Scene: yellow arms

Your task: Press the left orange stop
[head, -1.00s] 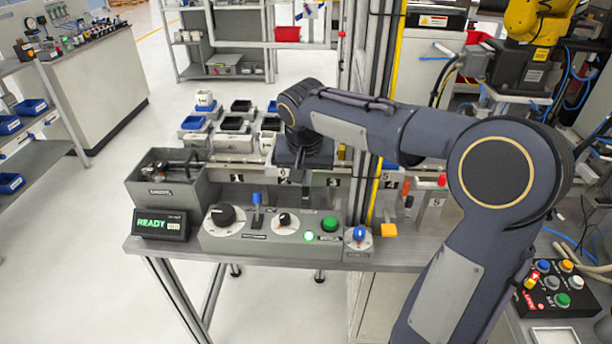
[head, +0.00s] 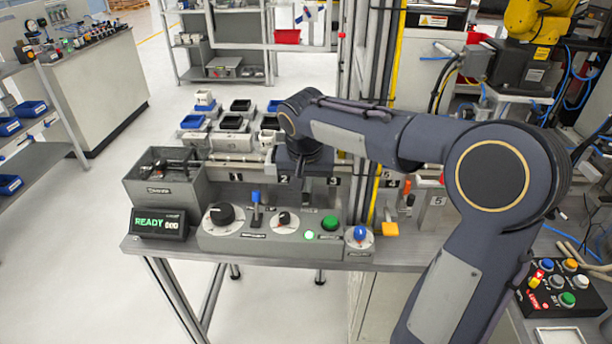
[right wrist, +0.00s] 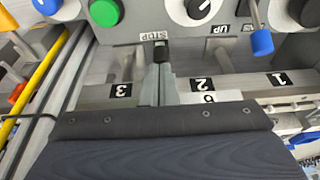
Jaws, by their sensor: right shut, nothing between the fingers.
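An orange block (head: 390,229) sits at the right end of the console, beside a blue knob (head: 360,233). A smaller orange-red piece (head: 407,187) shows behind it by the lane labels. I cannot tell which is the left orange stop. Orange parts also show at the left edge of the right wrist view (right wrist: 17,93). My right gripper (head: 299,170) is shut and empty, pointing down behind the console near labels 2 and 3. In the right wrist view its dark fingertips (right wrist: 161,52) lie close to a STOP label (right wrist: 158,36). My left gripper is out of view.
The grey console (head: 270,240) carries black dials, a blue-tipped lever (head: 256,197) and a green button (head: 330,223). A READY display (head: 160,223) and grey bin (head: 165,180) stand left. An upright frame with a yellow strip (head: 378,190) rises right of my gripper.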

